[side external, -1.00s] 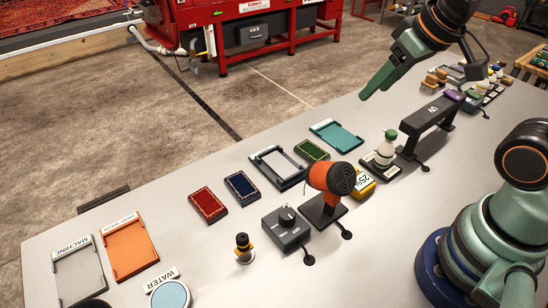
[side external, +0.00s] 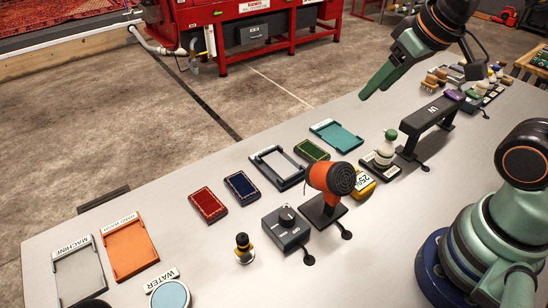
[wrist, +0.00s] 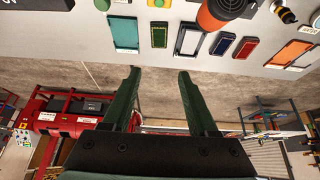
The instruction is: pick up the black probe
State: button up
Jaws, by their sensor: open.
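A small black upright piece with a yellow band (side external: 243,250), which looks like the black probe, stands on the grey table in the side external view. It stands left of a dark box with a knob. In the wrist view it shows at the top right edge (wrist: 286,13), partly cut off. My gripper (side external: 376,84) is raised above the table's far side, to the upper right of the probe and well apart from it. In the wrist view my gripper (wrist: 159,74) is open, with nothing between its two fingers.
An orange dryer-like tool on a stand (side external: 330,181), the knob box (side external: 287,228) and a black UV bar (side external: 431,116) rise from the table. Red (side external: 207,206) and blue (side external: 241,187) rug samples and several trays lie flat. Bare table lies in front of the trays.

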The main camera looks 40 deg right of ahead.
jog(key=shift+o, duration=0.5)
jog(key=n+g, duration=0.6)
jog(key=n, duration=1.4)
send_near(242, 237)
notch_tip(242, 237, down, 6)
jog(key=shift+r, duration=0.1)
jog(key=shift+s+f, duration=0.15)
jog(key=shift+f, duration=2.55)
